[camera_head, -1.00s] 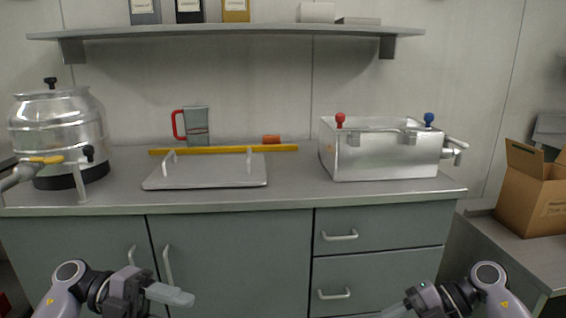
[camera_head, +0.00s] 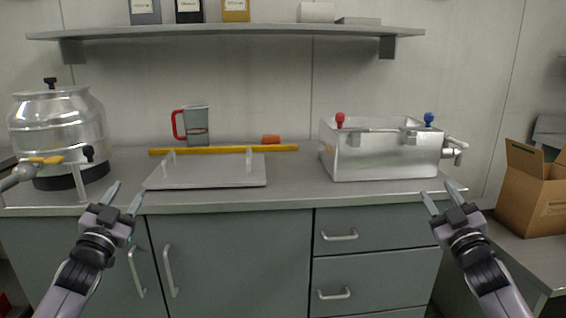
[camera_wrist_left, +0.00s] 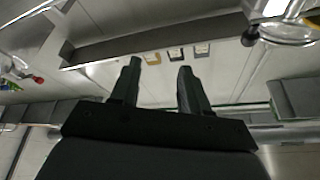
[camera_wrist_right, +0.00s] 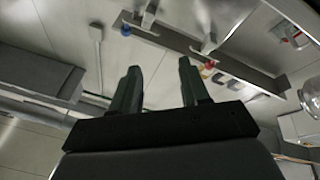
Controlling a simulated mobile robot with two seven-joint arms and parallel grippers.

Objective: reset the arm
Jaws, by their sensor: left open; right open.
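My left gripper (camera_head: 126,198) is open and empty, raised with its fingers pointing up in front of the counter's front edge, at the left. My right gripper (camera_head: 441,194) is open and empty too, raised in front of the counter edge at the right, below the metal tank. In the left wrist view the two fingers (camera_wrist_left: 156,84) stand apart with nothing between them. In the right wrist view the two fingers (camera_wrist_right: 160,88) are likewise apart and empty.
The counter (camera_head: 290,192) holds a steel drum (camera_head: 58,125), a lid with handles (camera_head: 205,172), a yellow bar (camera_head: 225,150), a jug (camera_head: 197,126), an orange piece (camera_head: 271,139) and a metal tank (camera_head: 380,155). A shelf (camera_head: 230,31) hangs above. A cardboard box (camera_head: 535,195) stands right.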

